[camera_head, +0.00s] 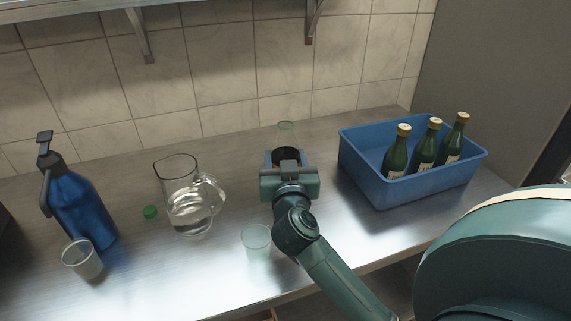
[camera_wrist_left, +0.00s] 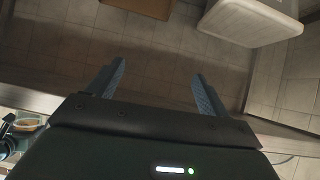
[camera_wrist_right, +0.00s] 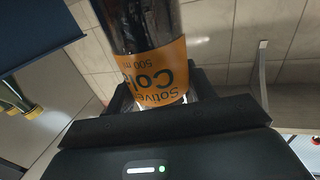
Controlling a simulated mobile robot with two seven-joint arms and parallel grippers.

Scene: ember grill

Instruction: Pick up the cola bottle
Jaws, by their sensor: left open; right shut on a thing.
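The cola bottle (camera_wrist_right: 150,60) is dark with an orange label that reads "Cola" upside down in the right wrist view. My right gripper (camera_wrist_right: 165,88) is shut on it around the label, one finger on each side. In the head view my right gripper (camera_head: 286,165) is over the middle of the counter and hides most of the bottle, with only a dark part (camera_head: 286,153) showing. I cannot tell whether the bottle touches the counter. My left gripper (camera_wrist_left: 158,72) is open and empty in the left wrist view, with floor tiles beyond it; it is not in the head view.
A blue crate (camera_head: 385,195) with green bottles (camera_head: 422,150) stands right of my gripper. A clear cup (camera_head: 256,238) stands close in front.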

